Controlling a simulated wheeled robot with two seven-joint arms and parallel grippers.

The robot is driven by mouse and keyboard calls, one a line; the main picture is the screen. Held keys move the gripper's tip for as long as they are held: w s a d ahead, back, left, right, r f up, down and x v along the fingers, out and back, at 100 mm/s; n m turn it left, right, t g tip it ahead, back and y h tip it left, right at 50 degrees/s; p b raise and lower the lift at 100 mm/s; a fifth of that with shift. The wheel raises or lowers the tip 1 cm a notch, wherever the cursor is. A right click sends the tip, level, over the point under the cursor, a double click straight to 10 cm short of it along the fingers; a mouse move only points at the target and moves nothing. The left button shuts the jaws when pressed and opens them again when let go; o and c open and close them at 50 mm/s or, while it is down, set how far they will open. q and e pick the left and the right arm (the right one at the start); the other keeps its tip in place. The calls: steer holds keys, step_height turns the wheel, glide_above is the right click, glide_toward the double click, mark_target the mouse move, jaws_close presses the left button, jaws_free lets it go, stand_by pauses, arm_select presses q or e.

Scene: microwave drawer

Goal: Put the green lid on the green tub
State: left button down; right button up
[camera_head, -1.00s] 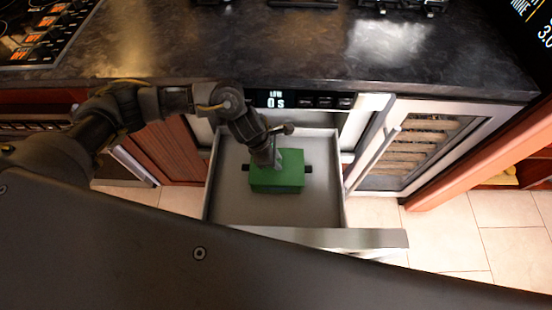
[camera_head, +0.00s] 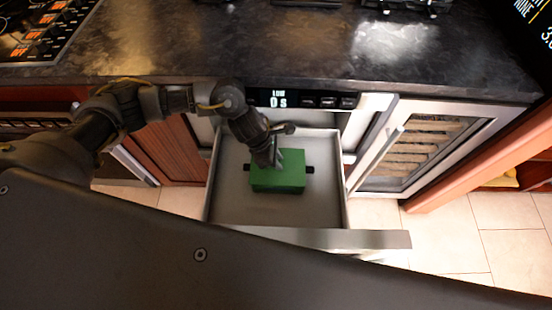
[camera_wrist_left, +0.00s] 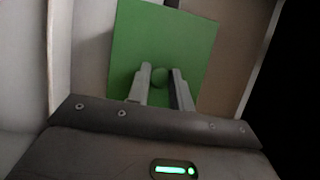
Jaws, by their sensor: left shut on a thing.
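The green lid (camera_wrist_left: 165,35) is a flat green square with a small round knob (camera_wrist_left: 160,76) in the left wrist view. My left gripper (camera_wrist_left: 160,80) is shut on the knob, one finger on each side. In the head view the green tub (camera_head: 278,186) is a green box with dark handles at its sides, inside the open drawer. The lid lies at the top of the tub in that view, with my left gripper (camera_head: 277,160) over it. I cannot tell whether lid and tub touch or whether a thin gap is left. My right gripper is not in view.
The pulled-out microwave drawer (camera_head: 235,212) has walls on all sides of the tub, with free floor around it. The dark counter (camera_head: 280,50) lies behind. A glass-door cabinet (camera_head: 420,150) stands to the right.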

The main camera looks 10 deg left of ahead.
arm_select(q)
steer(key=shift+f, duration=0.35)
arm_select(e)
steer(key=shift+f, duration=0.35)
arm_select(q)
steer(key=c, duration=0.7)
jaws_free()
steer(key=shift+f, duration=0.1)
steer(key=shift+r, duration=0.2)
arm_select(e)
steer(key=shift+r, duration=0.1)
arm_select(q)
steer(key=shift+d+r+p, duration=0.15)
steer(key=shift+r+p, duration=0.3)
steer(key=shift+r, duration=0.3)
steer(key=shift+d+r+p, duration=0.15)
steer(key=shift+r+p, duration=0.3)
steer(key=shift+r, duration=0.25)
steer(key=shift+a+r+p, duration=0.1)
steer(key=shift+r+p, duration=0.7)
steer(key=shift+r, duration=0.35)
steer(key=shift+r+p, duration=0.65)
steer(key=shift+r, duration=0.4)
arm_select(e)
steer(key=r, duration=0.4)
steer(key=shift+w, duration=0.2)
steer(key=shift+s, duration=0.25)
